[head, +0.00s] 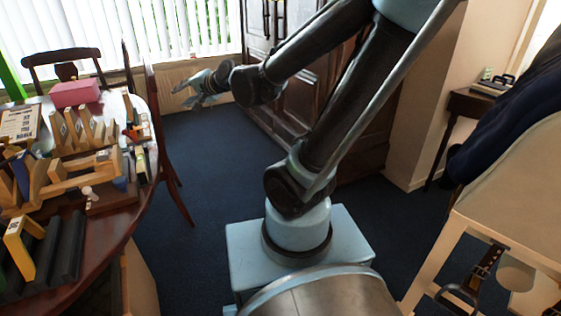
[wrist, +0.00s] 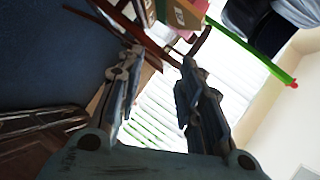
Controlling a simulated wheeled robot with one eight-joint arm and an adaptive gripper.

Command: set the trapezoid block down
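My gripper (head: 192,92) is in the air to the right of the round wooden table, pointing left. In the wrist view my gripper (wrist: 161,58) has its two fingers spread apart, with nothing held between them. I cannot tell for sure which piece is the trapezoid block. Several wooden pieces stand crowded on the table (head: 112,226). Among them are a yellow block with a label (head: 19,248) leaning on dark ridged supports (head: 62,252) at the near edge, and a pink block (head: 75,93) at the far side. No block is in my gripper.
A dark chair (head: 168,150) stands at the table's right edge, below my gripper. A wooden cabinet (head: 340,130) is behind my arm. A cream chair (head: 500,190) with dark cloth is at the right. The blue carpet (head: 215,180) between table and my base is clear.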

